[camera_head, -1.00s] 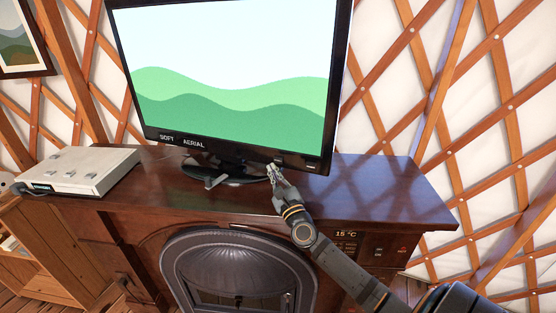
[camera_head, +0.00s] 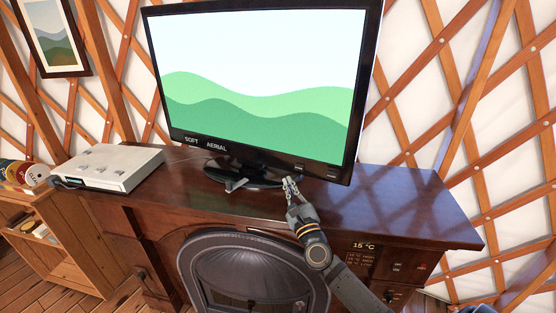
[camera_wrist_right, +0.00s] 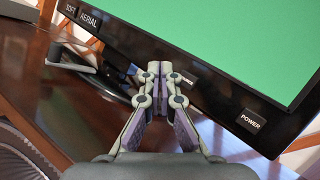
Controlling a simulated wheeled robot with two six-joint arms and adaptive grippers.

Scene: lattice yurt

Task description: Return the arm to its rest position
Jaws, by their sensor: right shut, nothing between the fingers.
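My right gripper (camera_head: 290,184) is shut and empty, just below the lower edge of the monitor (camera_head: 262,95). In the right wrist view the closed fingertips (camera_wrist_right: 151,72) point at the monitor's lower bezel (camera_wrist_right: 205,88), with a POWER button (camera_wrist_right: 249,121) to their right. I cannot tell whether the tips touch the bezel. The screen is lit with green hills and a pale sky. My right arm reaches in from the lower right over the front of the wooden cabinet (camera_head: 420,210). My left gripper is out of view.
A white console box (camera_head: 110,165) sits on the cabinet's left end. A small panel reading 15 °C (camera_head: 363,245) is to the right. The cabinet top's right end is clear.

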